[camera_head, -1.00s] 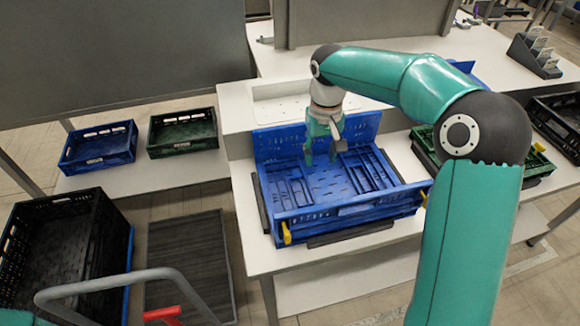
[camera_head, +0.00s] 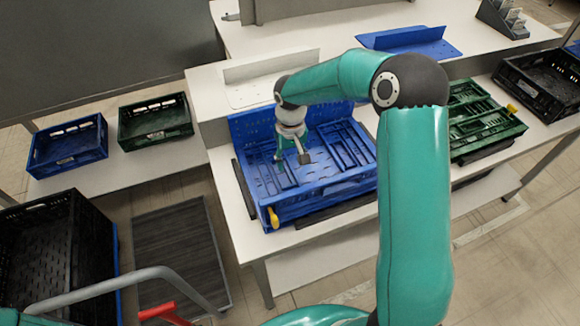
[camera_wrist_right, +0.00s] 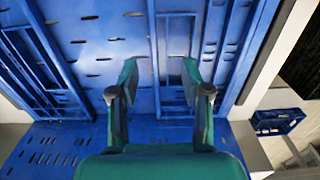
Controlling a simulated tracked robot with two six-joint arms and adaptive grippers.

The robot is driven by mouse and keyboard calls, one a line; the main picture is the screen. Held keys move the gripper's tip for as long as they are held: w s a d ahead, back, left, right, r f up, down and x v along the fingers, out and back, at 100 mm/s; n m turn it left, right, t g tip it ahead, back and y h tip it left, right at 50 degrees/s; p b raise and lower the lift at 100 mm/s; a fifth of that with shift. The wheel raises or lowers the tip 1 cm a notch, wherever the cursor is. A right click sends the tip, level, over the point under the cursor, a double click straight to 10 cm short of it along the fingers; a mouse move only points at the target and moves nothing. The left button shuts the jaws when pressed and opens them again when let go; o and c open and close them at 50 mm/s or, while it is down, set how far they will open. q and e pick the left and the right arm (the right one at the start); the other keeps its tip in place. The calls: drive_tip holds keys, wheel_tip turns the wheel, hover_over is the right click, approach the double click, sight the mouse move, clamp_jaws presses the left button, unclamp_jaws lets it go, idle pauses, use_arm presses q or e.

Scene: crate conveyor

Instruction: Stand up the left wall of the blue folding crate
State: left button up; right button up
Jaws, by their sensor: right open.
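The blue folding crate (camera_head: 318,203) sits on the white table. Its far wall (camera_head: 250,126) stands upright. Its left wall (camera_head: 262,178) lies folded down inside, on the left part of the crate, and the right wall (camera_head: 352,143) lies folded on the right. My right gripper (camera_head: 290,160) is over the left half of the crate, open and empty, pointing down. In the right wrist view its two fingers (camera_wrist_right: 160,75) are apart above the blue panels (camera_wrist_right: 110,45). I cannot tell whether the fingertips touch the panel. My left gripper is not in view.
A yellow latch (camera_head: 273,218) is at the crate's front left corner. A green folded crate (camera_head: 478,125) lies to the right, beyond my arm. Small blue (camera_head: 68,146) and green (camera_head: 154,121) crates stand on the left shelf. A large black crate (camera_head: 60,250) is at lower left.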

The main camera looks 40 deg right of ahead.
sight(290, 171)
drive_tip(key=shift+f, duration=2.15)
drive_tip(key=shift+c, duration=0.2)
clamp_jaws()
drive_tip(key=shift+a, duration=0.1)
